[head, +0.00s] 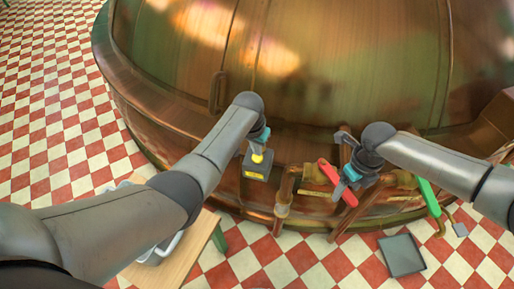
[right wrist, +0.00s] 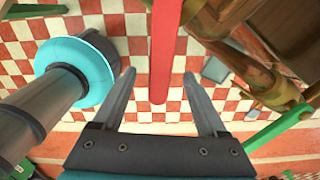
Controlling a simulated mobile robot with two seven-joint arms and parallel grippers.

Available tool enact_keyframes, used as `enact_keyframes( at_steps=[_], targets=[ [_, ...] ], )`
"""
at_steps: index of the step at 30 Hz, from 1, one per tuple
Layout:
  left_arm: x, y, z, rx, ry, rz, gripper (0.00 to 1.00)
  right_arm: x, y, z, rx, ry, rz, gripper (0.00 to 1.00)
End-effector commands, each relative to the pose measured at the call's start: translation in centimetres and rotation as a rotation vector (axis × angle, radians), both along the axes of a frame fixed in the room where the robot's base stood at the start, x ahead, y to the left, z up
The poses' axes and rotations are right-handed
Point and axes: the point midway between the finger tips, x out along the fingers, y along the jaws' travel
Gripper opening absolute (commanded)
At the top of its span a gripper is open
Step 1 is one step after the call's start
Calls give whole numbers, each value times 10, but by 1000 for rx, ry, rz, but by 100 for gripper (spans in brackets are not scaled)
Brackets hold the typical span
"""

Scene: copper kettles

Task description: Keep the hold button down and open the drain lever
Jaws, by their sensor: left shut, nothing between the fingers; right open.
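The hold button looks to be the yellow button (head: 257,158) on a dark box with a yellow label (head: 255,174), at the kettle's front. My left gripper (head: 260,148) is shut and empty, its tip at the button from above; how far the button is pressed I cannot tell. A red lever (head: 327,171) and a green lever (head: 429,197) sit on the pipes to the right; which one is the drain lever I cannot tell. My right gripper (head: 345,186) is open beside the red lever. In the right wrist view the red lever (right wrist: 163,50) runs between its open fingers (right wrist: 170,98).
The large copper kettle (head: 330,65) fills the back. Copper pipes (head: 284,195) stand around the red lever. A wooden table (head: 190,250) with a metal container is at lower left. A grey tray (head: 402,256) lies on the checkered floor at lower right.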

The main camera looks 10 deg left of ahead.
Motion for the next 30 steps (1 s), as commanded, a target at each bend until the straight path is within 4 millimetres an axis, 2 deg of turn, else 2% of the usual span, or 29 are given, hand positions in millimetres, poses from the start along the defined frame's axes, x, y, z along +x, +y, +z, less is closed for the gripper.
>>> enact_keyframes(
  at_steps=[1,30],
  targets=[
    [0,0,8,0,0,0,0,0,0,8,0,0,0,75],
    [0,-1,79,-1,-1,-1,0,0,0,86,0,0,0,75]
  ],
)
